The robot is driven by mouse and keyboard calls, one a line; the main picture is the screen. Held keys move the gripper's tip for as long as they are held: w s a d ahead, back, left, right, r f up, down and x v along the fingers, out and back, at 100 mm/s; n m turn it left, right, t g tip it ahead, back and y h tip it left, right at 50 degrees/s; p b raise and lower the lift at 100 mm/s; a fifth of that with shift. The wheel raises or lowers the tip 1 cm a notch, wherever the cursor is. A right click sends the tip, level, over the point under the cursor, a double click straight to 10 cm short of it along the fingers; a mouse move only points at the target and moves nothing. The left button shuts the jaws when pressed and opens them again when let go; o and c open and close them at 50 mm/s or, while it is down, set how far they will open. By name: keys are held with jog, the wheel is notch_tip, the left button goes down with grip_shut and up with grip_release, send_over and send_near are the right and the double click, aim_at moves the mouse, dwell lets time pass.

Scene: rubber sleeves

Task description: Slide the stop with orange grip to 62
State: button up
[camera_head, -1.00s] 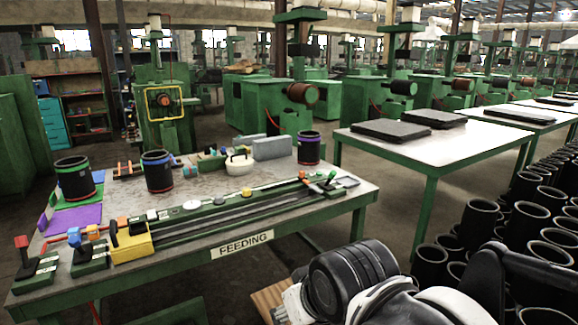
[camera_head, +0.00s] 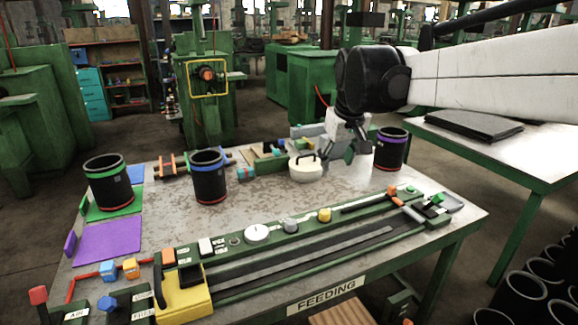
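A small orange grip (camera_head: 391,190) shows at the right end of a dark slot on the green feeding fixture (camera_head: 330,232); it appears to be the stop's grip. Its scale numbers are too small to read, so I cannot tell its setting. Nothing visible is held.
A white lidded pot (camera_head: 305,168), a yellow block (camera_head: 184,295) and several coloured knobs are around the fixture.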

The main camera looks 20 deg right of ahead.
jog(key=w+d+r+g+p, duration=0.1)
jog(key=w+d, duration=0.8)
jog(key=g+y+p, duration=0.1)
jog(key=g+p, duration=0.2)
jog(key=p, duration=0.2)
send_over(393, 187)
notch_tip(393, 187, down, 16)
jog(key=shift+n, duration=0.4)
jog(key=f, duration=1.3)
jog(key=shift+w+f, duration=0.1)
jog(key=shift+w, duration=0.1)
grip_shut()
